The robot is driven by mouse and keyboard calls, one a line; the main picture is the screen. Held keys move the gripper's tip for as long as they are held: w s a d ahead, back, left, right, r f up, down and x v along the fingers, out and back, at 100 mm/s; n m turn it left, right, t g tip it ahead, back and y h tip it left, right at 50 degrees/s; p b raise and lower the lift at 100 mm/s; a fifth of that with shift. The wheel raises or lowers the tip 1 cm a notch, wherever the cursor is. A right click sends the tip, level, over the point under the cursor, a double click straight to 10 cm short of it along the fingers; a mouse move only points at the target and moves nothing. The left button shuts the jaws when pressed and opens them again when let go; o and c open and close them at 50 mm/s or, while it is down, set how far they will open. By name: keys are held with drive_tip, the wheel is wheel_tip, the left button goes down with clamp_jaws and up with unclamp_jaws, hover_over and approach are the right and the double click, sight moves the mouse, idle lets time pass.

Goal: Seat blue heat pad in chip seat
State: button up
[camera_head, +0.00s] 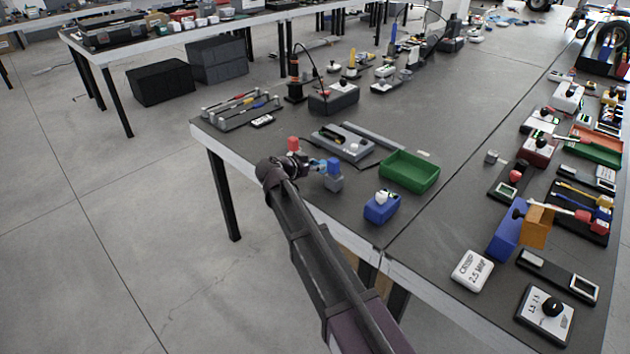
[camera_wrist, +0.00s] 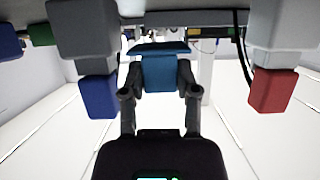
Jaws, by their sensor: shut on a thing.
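My gripper (camera_head: 308,165) is at the front edge of the grey table, low over it. In the wrist view, where the table is at the top, its two fingers (camera_wrist: 160,78) are shut on the blue heat pad (camera_wrist: 160,72), a blue block with a darker, wider plate at its far end. In the head view the pad is mostly hidden by my gripper. A grey chassis (camera_head: 343,143) with a dark recess lies just behind my gripper. I cannot tell which part of it is the chip seat.
A blue-topped grey block (camera_head: 333,182) stands right of my gripper; a red-topped one (camera_head: 293,144) stands behind it. Both flank the fingers in the wrist view. A green tray (camera_head: 409,171) and a blue box (camera_head: 381,207) are farther right. The table between tray and seam is bare.

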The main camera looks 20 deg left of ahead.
sight(315, 182)
drive_tip(key=shift+f, duration=0.2)
idle(0.3)
drive_tip(key=shift+f+b, duration=1.8)
drive_tip(key=shift+b, duration=0.1)
drive_tip(key=shift+f, duration=0.15)
drive_tip(key=o, duration=0.6)
drive_tip(key=shift+o, duration=0.2)
drive_tip(key=shift+r, duration=0.2)
